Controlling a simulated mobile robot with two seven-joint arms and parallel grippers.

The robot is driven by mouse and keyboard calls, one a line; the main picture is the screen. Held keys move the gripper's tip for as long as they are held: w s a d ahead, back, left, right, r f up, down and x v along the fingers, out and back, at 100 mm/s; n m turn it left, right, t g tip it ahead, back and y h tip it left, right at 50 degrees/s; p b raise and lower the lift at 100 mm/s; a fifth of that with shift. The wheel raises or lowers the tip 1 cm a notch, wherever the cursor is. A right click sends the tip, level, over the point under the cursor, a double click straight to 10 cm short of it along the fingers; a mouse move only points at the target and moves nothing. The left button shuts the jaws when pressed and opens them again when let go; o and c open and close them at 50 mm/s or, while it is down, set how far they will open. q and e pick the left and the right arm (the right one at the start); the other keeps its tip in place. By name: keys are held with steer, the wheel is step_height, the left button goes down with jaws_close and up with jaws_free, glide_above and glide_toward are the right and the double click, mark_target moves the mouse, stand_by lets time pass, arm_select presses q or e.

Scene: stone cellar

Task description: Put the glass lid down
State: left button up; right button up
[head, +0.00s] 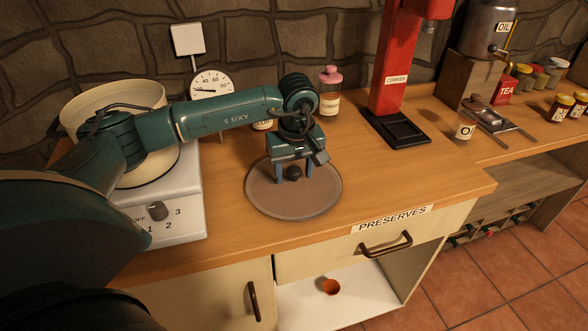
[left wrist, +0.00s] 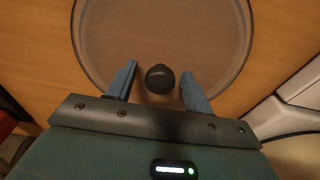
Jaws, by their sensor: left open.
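The round glass lid (head: 262,199) lies flat on the wooden counter, between the white hob and the red corker. Its dark knob (head: 293,173) sticks up at its middle. My left gripper (head: 293,178) is above the lid with its fingers pointing down on both sides of the knob. In the left wrist view the lid (left wrist: 160,45) fills the top middle, and the knob (left wrist: 160,79) stands between the two open blue fingers, with a gap on each side. My right gripper is not in view.
A large cream pot (head: 150,172) stands on the white hob (head: 185,215) at left. A pink-capped bottle (head: 329,92) and the red corker (head: 390,70) stand behind the lid. Counter right of the lid is clear.

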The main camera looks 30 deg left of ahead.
mark_target(296, 174)
arm_select(q)
step_height(296, 174, up, 12)
steer(key=d, duration=0.1)
steer(key=shift+s+r+b, duration=0.15)
steer(key=shift+s+b, duration=0.15)
steer(key=shift+s, duration=0.15)
